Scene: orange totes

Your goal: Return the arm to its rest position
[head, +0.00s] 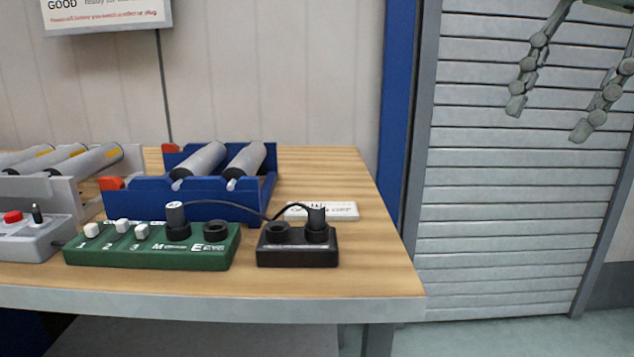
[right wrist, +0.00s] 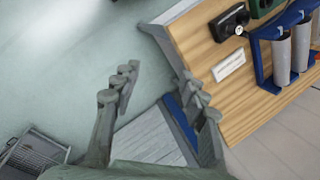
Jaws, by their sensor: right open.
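My right gripper (head: 548,103) is at the upper right of the head view, in front of the grey slatted shutter and clear of the table. Its fingers are spread wide and nothing is between them. In the right wrist view the open fingers (right wrist: 158,90) show with floor and shutter behind them, beside the table edge. My left gripper is not in view.
The wooden table (head: 375,270) bears a green button box (head: 150,258), a black socket box (head: 297,257) joined by a cable, a blue rack (head: 140,205) with grey cylinders, a white label (head: 340,211) and a grey box (head: 35,240). A wire basket (right wrist: 35,152) stands on the floor.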

